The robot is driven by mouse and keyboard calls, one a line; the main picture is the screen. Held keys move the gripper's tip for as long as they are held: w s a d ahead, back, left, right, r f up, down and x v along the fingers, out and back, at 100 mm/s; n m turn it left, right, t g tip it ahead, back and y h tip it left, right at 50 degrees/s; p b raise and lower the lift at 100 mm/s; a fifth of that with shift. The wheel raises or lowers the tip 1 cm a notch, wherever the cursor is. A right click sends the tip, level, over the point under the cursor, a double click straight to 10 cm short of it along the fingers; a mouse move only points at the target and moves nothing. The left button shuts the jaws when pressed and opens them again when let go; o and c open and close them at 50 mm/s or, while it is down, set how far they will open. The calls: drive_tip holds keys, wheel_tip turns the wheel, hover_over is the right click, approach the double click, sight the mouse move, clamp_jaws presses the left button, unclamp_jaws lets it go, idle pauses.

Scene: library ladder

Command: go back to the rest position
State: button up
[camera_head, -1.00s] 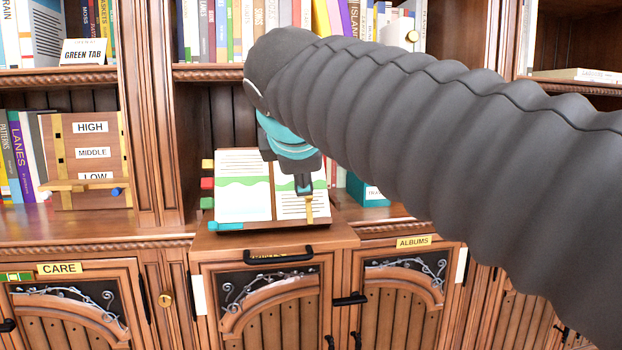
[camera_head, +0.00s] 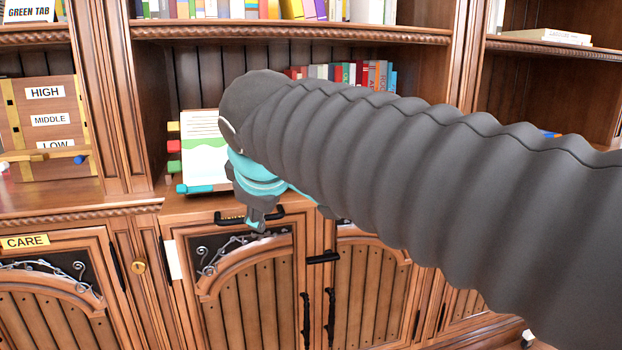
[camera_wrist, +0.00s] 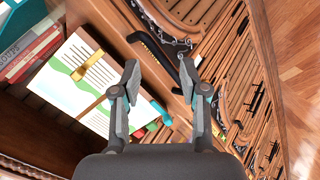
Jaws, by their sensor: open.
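My gripper (camera_head: 258,222) hangs in front of the cabinet, below and right of the open book, with my dark ribbed arm crossing the right half of the head view. In the wrist view my gripper (camera_wrist: 160,80) shows its two fingers spread apart with nothing between them. The open book (camera_head: 203,150) stands tilted on the ledge, its right part hidden behind my arm. It also shows in the wrist view (camera_wrist: 70,85), apart from the fingers, with a gold clip (camera_wrist: 92,66) on it.
A black drawer handle (camera_head: 232,218) is close beside my gripper. Cabinet doors (camera_head: 250,290) with black handles lie below. A board (camera_head: 48,125) marked HIGH, MIDDLE, LOW stands at left. Coloured books (camera_head: 350,74) fill the shelf behind my arm. Wooden floor (camera_wrist: 285,60) shows in the wrist view.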

drive_tip(key=s+d+f+m+g, duration=0.1)
drive_tip(key=s+d+f+m, duration=0.6)
drive_tip(key=d+f, duration=0.4)
drive_tip(key=s+d+f+m+g+h, duration=0.1)
drive_tip(key=s+d+f+m, duration=0.6)
drive_tip(key=d, duration=0.5)
drive_tip(key=shift+s+f+g+h, duration=0.35)
drive_tip(key=shift+s+f, duration=0.7)
drive_tip(key=shift+f, duration=0.85)
